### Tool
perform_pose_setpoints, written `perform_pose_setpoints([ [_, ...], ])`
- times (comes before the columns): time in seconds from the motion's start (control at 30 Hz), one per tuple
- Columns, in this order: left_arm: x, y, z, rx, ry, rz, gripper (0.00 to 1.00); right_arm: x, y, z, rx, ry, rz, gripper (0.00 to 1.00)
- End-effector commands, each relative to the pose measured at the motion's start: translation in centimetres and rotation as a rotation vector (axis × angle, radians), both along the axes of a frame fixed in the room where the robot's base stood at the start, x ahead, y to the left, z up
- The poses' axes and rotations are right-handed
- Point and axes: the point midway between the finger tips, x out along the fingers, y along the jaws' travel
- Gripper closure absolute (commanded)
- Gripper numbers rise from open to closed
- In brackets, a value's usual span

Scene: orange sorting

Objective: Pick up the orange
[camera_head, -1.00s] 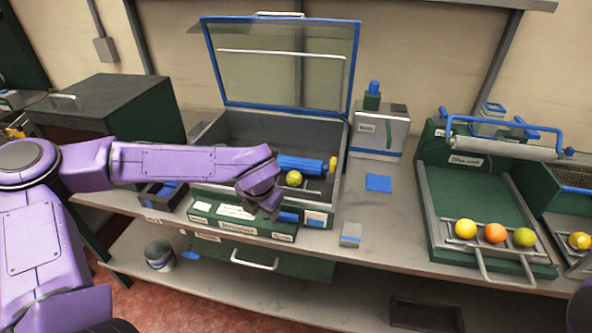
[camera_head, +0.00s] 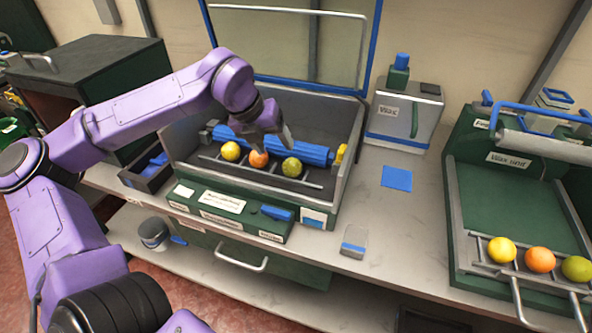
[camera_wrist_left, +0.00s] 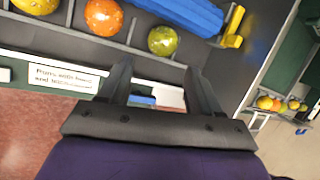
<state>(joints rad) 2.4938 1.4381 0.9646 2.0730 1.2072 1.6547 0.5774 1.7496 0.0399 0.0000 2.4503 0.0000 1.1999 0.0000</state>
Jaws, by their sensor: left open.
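An orange fruit (camera_head: 258,159) sits in the rack of the open machine, between a yellow fruit (camera_head: 230,151) and a green fruit (camera_head: 292,167). In the left wrist view the orange (camera_wrist_left: 104,17) is at the upper left and the green fruit (camera_wrist_left: 162,40) at the top middle. My left gripper (camera_head: 272,140) is above the rack, close to the orange and the green fruit. In the wrist view its two fingers (camera_wrist_left: 158,74) are apart with nothing between them. Another orange fruit (camera_head: 540,260) lies in the wax unit's rack at the right. My right gripper is out of view.
The machine's glass lid (camera_head: 290,40) stands raised behind the rack. A blue roller (camera_head: 280,147) lies behind the fruits. The wax unit (camera_head: 520,200) holds a yellow fruit (camera_head: 501,250) and a green one. A blue pad (camera_head: 397,178) lies on clear counter between the machines.

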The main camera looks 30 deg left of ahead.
Motion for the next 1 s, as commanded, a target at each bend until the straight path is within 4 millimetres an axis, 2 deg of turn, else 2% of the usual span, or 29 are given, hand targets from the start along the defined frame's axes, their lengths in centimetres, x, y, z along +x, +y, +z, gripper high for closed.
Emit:
perform_pose_setpoints([
  [0.1, 0.9, -0.5, -2.1, 0.001, 0.008, -0.006, 0.37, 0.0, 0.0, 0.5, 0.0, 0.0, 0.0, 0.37],
  [0.37, 2.5, -1.1, -5.1, 0.003, 0.008, -0.009, 0.37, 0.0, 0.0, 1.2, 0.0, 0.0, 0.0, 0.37],
  [0.53, 3.8, -1.5, -7.9, 0.003, 0.006, -0.006, 0.37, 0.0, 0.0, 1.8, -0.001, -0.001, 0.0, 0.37],
  [0.63, 4.2, -1.6, -8.7, 0.002, 0.004, -0.004, 0.37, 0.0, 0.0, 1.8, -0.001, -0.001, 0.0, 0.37],
  [0.83, 4.2, -1.5, -8.8, 0.001, 0.0, -0.004, 0.37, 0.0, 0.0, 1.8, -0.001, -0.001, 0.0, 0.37],
  [0.93, 4.2, -1.5, -8.8, 0.002, 0.001, -0.004, 0.69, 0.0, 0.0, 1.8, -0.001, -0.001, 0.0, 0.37],
  [0.97, 4.2, -1.5, -8.8, 0.002, 0.001, -0.004, 0.75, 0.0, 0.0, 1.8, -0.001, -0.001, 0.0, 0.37],
  [1.0, 4.2, -1.5, -8.8, 0.002, 0.001, -0.004, 0.76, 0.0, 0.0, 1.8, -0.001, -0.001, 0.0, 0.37],
])
